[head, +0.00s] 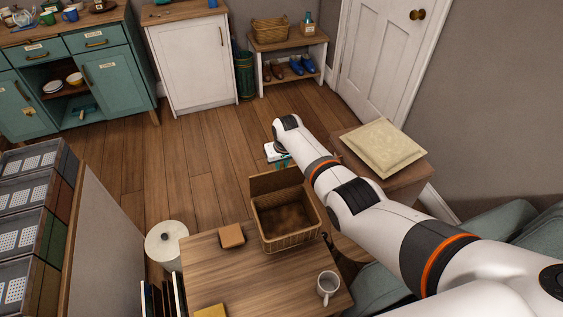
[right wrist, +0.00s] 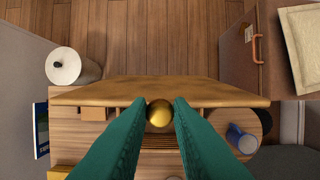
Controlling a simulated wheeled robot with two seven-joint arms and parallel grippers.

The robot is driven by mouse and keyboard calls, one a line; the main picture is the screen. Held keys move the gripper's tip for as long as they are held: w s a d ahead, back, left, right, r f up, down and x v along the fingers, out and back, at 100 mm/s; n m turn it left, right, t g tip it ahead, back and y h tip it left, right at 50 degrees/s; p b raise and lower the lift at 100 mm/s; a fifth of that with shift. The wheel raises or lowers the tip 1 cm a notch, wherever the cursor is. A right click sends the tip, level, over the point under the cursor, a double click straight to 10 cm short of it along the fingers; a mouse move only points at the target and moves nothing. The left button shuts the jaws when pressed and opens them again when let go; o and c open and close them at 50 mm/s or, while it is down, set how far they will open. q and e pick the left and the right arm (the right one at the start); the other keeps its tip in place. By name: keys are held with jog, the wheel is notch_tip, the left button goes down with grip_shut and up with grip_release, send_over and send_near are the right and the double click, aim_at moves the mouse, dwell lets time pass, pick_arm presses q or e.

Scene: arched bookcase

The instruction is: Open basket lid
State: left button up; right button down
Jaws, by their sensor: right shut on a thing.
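The wicker basket (head: 290,240) stands on the wooden table with its opening facing up, and its inside looks empty. Its brown lid (head: 275,183) stands raised along the basket's far edge. My right gripper (head: 283,163) is at the far side of the lid, with its teal fingers partly hidden by my arm. In the right wrist view the two green fingers (right wrist: 159,103) are shut on a round gold knob (right wrist: 159,114), and the lid (right wrist: 200,92) spans the picture as a wooden panel. My left gripper is out of view.
The table (head: 205,265) also holds a brown block (head: 231,236) and a white mug (head: 328,286). A white round container (head: 166,243) stands left of the table. A cushion (head: 382,148) lies on a cabinet at the right. The floor beyond is clear.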

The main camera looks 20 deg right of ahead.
jog(key=c, duration=1.3)
grip_release()
jog(key=shift+r, duration=0.15)
jog(key=shift+s+r, duration=0.1)
jog(key=shift+r, duration=0.2)
jog(key=p+v, duration=0.2)
jog(key=v, duration=0.9)
jog(key=shift+p, duration=0.4)
